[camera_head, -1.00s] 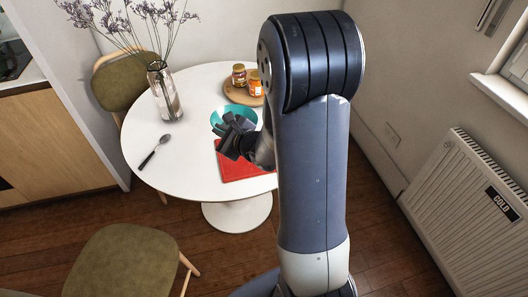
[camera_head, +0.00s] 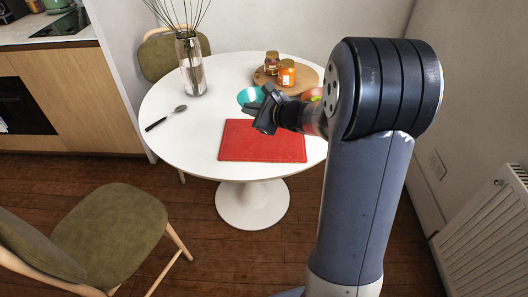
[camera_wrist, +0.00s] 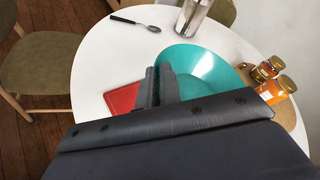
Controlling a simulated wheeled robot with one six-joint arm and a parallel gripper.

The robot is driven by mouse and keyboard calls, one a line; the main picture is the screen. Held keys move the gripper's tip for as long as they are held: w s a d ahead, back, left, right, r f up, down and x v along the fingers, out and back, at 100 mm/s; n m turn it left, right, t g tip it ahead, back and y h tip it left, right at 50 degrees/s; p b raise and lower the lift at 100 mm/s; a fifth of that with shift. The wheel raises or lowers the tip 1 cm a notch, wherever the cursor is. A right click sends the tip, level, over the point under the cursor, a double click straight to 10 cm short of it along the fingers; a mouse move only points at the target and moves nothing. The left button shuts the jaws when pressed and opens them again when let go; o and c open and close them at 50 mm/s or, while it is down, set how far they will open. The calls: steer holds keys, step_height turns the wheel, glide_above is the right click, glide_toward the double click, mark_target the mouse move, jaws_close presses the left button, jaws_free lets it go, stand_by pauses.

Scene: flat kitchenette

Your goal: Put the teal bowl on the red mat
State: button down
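The teal bowl (camera_head: 250,96) is partly hidden behind my gripper in the head view, beyond the far edge of the red mat (camera_head: 262,142). In the wrist view the bowl (camera_wrist: 205,68) looks large and close, with its inside facing the camera. The mat lies flat on the table, and only a corner of it (camera_wrist: 122,98) shows in the wrist view. My gripper (camera_head: 262,112) is at the near side of the bowl. Its dark fingers (camera_wrist: 160,86) are at the bowl's left rim; whether they are closed on it I cannot tell.
A round wooden board (camera_head: 262,80) with two jars (camera_head: 286,72) stands at the back right. A glass vase (camera_head: 190,65) and a spoon (camera_head: 166,118) are at the left of the white table (camera_head: 200,140). A reddish thing (camera_head: 312,95) is partly behind my arm. Chairs (camera_head: 108,232) stand around.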

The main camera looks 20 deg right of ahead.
mark_target(257, 151)
steer(key=shift+n+g+y, duration=0.3)
steer(key=shift+n+y, duration=0.2)
steer(key=shift+n, duration=0.1)
steer(key=f+b, duration=0.1)
steer(key=w+d+f+b, duration=0.1)
steer(key=b, duration=0.1)
steer(key=f+b, duration=0.1)
steer(key=shift+w+d+f+b, duration=0.15)
steer(key=shift+d+f+b, duration=0.15)
steer(key=shift+f, duration=0.05)
step_height(257, 151, down, 10)
steer(key=shift+r+b, duration=0.15)
steer(key=shift+b, duration=0.95)
steer(key=c, duration=2)
jaws_free()
steer(key=o, duration=0.4)
steer(key=p+v, duration=0.1)
steer(key=v, duration=1.1)
steer(key=shift+r, duration=0.1)
